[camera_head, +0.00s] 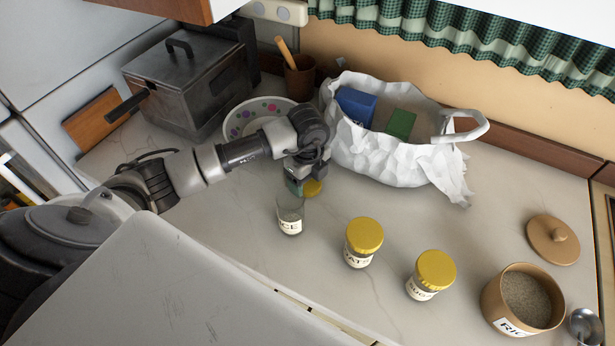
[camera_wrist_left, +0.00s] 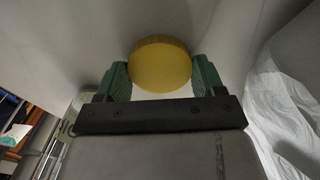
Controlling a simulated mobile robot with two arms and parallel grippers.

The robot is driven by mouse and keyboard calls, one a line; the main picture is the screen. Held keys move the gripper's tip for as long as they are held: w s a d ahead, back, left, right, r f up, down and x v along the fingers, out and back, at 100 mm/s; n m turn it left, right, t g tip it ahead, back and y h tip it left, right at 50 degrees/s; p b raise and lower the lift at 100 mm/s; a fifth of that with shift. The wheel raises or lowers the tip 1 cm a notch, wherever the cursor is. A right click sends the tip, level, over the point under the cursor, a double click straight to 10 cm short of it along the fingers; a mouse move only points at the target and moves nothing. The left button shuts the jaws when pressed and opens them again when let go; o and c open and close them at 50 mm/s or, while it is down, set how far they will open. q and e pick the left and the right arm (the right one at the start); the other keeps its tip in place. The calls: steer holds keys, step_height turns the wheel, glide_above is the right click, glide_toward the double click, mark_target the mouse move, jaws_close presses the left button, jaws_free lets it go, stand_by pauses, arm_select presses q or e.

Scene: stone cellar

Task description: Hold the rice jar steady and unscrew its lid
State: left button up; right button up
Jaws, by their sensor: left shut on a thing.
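The rice jar (camera_head: 290,216) is a small clear glass jar, its label partly reading "ICE". It stands upright on the counter with its top uncovered. My left gripper (camera_head: 305,184) is just behind it, shut on a round yellow lid (camera_head: 313,188). The lid is apart from the jar; I cannot tell whether it touches the counter. In the left wrist view the lid (camera_wrist_left: 160,66) sits between the two green fingertips. A glass jar (camera_wrist_left: 80,104) shows at the left of that view. My right gripper is not in view.
Two yellow-lidded jars (camera_head: 363,240) (camera_head: 432,272) stand to the right. A tan pot of grain (camera_head: 492,300) and its wooden lid (camera_head: 553,240) are farther right. Behind are a white bag (camera_head: 375,160), a dotted bowl (camera_head: 235,125) and a metal pot (camera_head: 180,75).

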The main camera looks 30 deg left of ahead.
arm_select(q)
steer(key=o, duration=1)
steer(key=shift+f, duration=0.1)
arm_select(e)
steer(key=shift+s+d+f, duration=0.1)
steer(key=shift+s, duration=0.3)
arm_select(q)
step_height(320, 180, up, 12)
steer(key=b, duration=0.2)
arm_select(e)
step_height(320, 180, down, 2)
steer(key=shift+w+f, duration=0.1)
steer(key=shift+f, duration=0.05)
arm_select(q)
steer(key=shift+s, duration=0.1)
